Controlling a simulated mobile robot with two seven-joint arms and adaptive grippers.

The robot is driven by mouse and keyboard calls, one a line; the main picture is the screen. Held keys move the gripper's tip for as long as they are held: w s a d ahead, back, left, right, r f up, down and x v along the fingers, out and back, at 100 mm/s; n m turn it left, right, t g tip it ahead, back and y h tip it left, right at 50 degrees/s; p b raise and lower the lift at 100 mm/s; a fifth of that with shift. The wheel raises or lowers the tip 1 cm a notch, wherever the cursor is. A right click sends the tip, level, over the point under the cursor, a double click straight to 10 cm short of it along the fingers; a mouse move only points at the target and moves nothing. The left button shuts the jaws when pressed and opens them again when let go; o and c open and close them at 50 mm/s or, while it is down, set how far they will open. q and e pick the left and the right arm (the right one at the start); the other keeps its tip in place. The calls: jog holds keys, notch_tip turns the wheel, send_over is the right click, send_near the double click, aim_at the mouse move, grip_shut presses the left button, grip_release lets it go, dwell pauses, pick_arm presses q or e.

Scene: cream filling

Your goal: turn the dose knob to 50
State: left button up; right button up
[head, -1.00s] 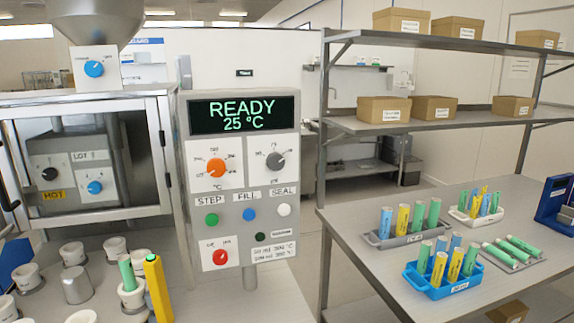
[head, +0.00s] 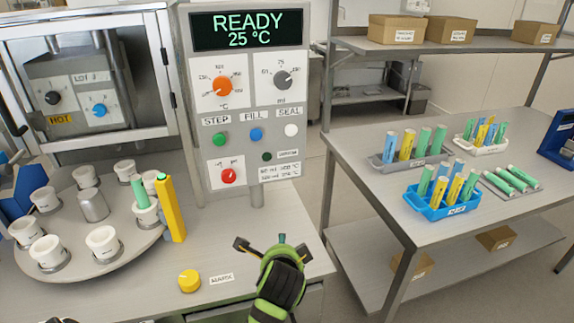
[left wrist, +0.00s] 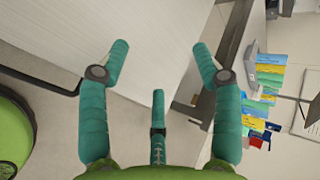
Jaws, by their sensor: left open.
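The dose knob (head: 283,79) is the grey knob marked ml, upper right on the grey control panel (head: 242,105). A 75 is printed above it; its pointer is too small to read surely. My left gripper (head: 272,244) is low in the head view, in front of the bench edge, well below the knob and apart from the panel. In the left wrist view its teal fingers (left wrist: 160,62) are spread with nothing between them. My right gripper is not in view.
An orange temperature knob (head: 216,86) is left of the dose knob. Coloured buttons and a red knob (head: 228,176) lie below. A carousel of white cups (head: 103,239) and a yellow knob (head: 189,281) are at left. A table with tube racks (head: 440,207) is at right.

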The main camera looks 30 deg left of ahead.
pick_arm(q)
jog(key=w+a+r+m+t+y, duration=0.1)
jog(key=w+a+r+m+y, duration=0.15)
jog(key=w+r, duration=0.35)
jog(key=w+a+r+m+t+y, duration=0.1)
jog(key=w+r+m+y, duration=0.2)
jog(key=r, duration=0.5)
jog(key=m+y, duration=0.3)
jog(key=m, duration=0.6)
send_near(284, 82)
jog(key=x, duration=0.2)
jog(key=p+x, duration=0.2)
jog(key=x, duration=0.4)
jog(key=shift+w+a, duration=0.1)
jog(key=shift+w, duration=0.05)
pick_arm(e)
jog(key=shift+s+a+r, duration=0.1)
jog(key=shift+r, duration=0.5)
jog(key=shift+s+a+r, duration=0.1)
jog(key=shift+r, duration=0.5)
pick_arm(q)
jog(key=c, duration=1.1)
